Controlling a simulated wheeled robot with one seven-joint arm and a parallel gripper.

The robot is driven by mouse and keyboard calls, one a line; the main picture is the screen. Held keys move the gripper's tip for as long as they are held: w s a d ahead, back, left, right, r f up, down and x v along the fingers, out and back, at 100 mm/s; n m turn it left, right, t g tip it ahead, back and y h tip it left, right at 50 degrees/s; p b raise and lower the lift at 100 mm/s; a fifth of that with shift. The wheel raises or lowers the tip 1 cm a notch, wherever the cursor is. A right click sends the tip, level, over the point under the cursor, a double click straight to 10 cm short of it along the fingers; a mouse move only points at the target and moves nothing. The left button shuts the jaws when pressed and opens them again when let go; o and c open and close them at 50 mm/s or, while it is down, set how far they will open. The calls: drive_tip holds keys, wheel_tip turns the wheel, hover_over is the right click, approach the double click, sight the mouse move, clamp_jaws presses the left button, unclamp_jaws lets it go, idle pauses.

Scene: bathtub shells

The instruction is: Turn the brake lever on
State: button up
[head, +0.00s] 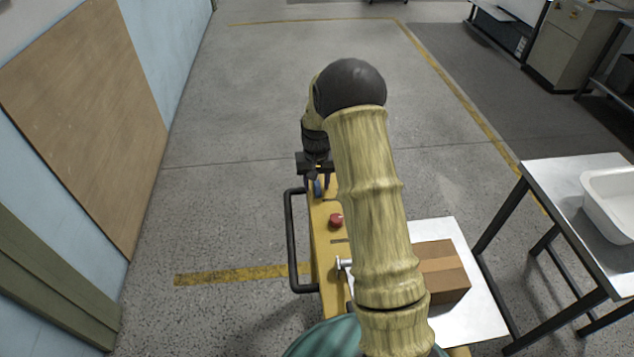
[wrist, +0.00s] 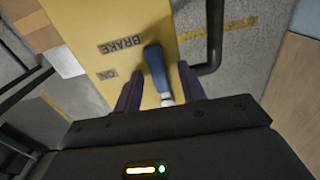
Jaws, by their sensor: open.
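The brake lever (wrist: 156,68) has a blue grip and a metal stem, and stands on a yellow panel (wrist: 100,20) with labels reading BRAKE and ON. In the wrist view its blue end points up the picture, toward the BRAKE label and past the ON label. My gripper (wrist: 160,82) is open, with one dark finger on each side of the lever. I cannot tell whether either finger touches it. In the head view my gripper (head: 316,190) is over the far end of the yellow cart, and a bit of the blue lever (head: 318,187) shows there.
The cart has a black side handle (head: 291,240) on its left and a red button (head: 336,221) nearer me. A cardboard box (head: 445,272) lies on its white deck (head: 485,305). A table (head: 560,190) with a white tub (head: 608,205) stands right. Floor beyond is clear.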

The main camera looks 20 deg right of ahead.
sight(316, 186)
wheel_tip(316, 186, up, 17)
drive_tip(key=b, duration=0.2)
drive_tip(key=shift+r, duration=0.2)
idle(0.5)
idle(0.4)
